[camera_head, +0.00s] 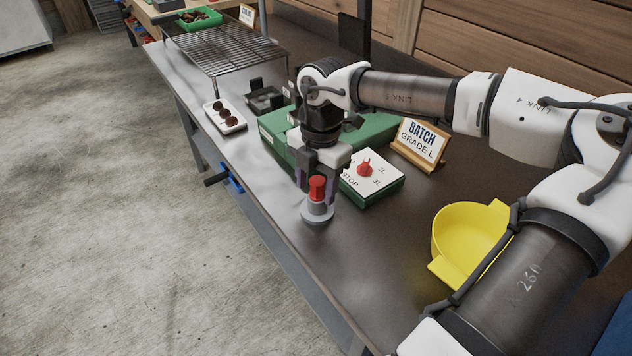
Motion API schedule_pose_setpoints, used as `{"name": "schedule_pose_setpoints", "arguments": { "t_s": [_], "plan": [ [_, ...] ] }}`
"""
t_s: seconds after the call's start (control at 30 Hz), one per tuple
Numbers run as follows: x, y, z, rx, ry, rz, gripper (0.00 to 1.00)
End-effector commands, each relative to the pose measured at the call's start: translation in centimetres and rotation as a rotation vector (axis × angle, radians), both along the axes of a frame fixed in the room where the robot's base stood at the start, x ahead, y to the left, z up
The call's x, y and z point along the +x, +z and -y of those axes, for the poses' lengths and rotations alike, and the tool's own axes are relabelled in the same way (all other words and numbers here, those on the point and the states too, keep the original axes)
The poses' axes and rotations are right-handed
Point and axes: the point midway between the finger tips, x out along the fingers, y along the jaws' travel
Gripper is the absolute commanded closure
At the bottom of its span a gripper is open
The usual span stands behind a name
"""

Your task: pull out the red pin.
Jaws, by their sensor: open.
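The red pin (317,187) stands upright in a small grey round base (317,211) on the dark table, near its left edge. My gripper (316,184) points down over it. Its fingers are open and reach down on either side of the pin's red head. I cannot tell whether either finger touches the pin. The lower part of the pin is hidden inside the base.
A green-and-white box (385,187) with a red knob stands right of the pin. A yellow bowl (462,238) is at the right.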

Motion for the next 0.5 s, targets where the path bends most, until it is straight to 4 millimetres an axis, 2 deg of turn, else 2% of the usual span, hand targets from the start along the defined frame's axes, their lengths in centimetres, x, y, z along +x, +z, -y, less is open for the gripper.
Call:
{"name": "schedule_pose_setpoints", "arguments": {
  "t_s": [0.17, 0.27, 0.37, 0.5],
  "plan": [
    [0.0, 0.2, 0.0, 0.000, -0.001, 0.000, 0.45],
    [0.1, 1.1, 0.2, -0.001, -0.003, 0.001, 0.45],
    [0.3, 2.7, 0.2, -0.001, -0.003, 0.003, 0.45],
    [0.5, 6.0, 0.4, -0.001, -0.003, 0.004, 0.45]
  ]
}}
